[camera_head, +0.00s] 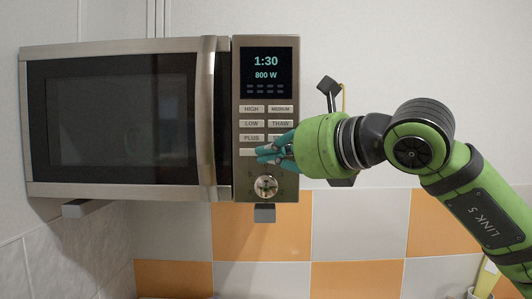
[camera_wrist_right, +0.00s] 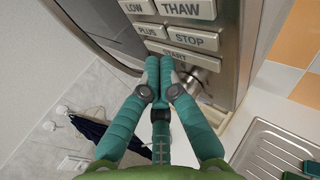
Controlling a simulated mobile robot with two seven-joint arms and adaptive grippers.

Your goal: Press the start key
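The microwave (camera_head: 122,118) hangs on the wall with its door closed. Its display (camera_head: 266,68) reads 1:30 and 800 W. The wide start key (camera_head: 247,152) is at the bottom of the keypad, partly hidden by my fingers. In the right wrist view the start key (camera_wrist_right: 188,58) shows its label, below the plus and stop keys. My right gripper (camera_head: 262,155) has its teal fingers closed together, with the tips at the start key. It also shows in the right wrist view (camera_wrist_right: 159,62); I cannot tell whether the tips touch the key. My left gripper is not in view.
A round knob (camera_head: 265,186) sits just below the start key, close to my fingers. The stop key (camera_wrist_right: 187,40) is just above it. In the right wrist view a metal sink (camera_wrist_right: 262,140) lies at the lower right and a dark cloth-like item (camera_wrist_right: 90,130) at the left.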

